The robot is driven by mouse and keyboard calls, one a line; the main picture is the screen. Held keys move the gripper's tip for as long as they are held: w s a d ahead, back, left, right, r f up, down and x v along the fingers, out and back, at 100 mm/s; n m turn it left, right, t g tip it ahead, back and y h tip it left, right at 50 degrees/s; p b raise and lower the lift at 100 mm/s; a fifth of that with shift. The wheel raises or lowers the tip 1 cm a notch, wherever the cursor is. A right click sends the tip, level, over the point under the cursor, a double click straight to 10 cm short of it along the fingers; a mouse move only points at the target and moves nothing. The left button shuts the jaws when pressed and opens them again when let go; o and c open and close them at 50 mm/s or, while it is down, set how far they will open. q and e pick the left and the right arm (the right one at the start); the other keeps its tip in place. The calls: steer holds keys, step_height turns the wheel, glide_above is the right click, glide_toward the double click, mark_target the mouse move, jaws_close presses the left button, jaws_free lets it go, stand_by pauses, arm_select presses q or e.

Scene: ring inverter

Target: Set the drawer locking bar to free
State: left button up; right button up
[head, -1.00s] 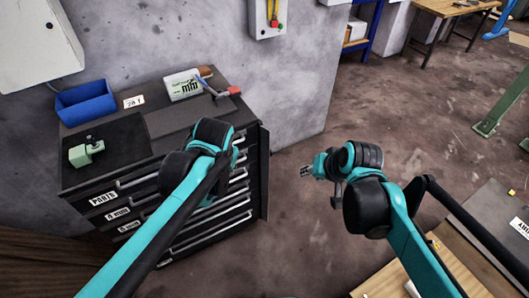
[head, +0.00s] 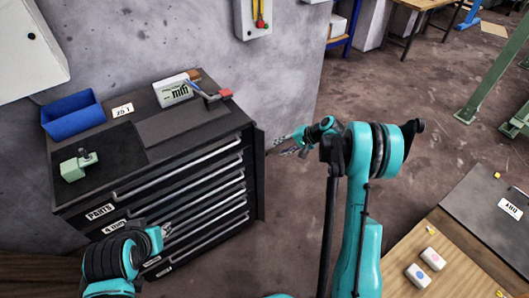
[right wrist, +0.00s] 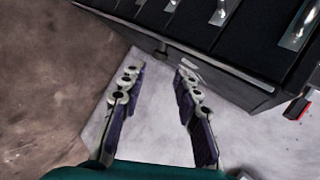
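The black drawer cabinet (head: 190,190) stands against the wall at the left in the head view. Its locking bar (head: 260,175) looks like a dark upright strip at the right front edge, standing out from the drawer fronts. In the right wrist view the cabinet (right wrist: 235,35) fills the upper right, with a dark strip along its edge. My right gripper (head: 283,146) is just right of the bar, apart from it; its fingers (right wrist: 158,70) are spread and empty. My left gripper (head: 167,230) is in front of the lower drawers; its fingers are too small to judge.
On the cabinet are a blue bin (head: 73,115), a green vise-like block (head: 78,166), a white box (head: 174,90) and a red-ended tool (head: 225,94). A wooden bench (head: 460,255) is at the lower right. The floor between is clear.

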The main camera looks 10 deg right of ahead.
mark_target(267, 152)
steer(key=b+x, duration=0.3)
steer(key=x, duration=0.5)
steer(key=shift+r, duration=0.1)
jaws_close()
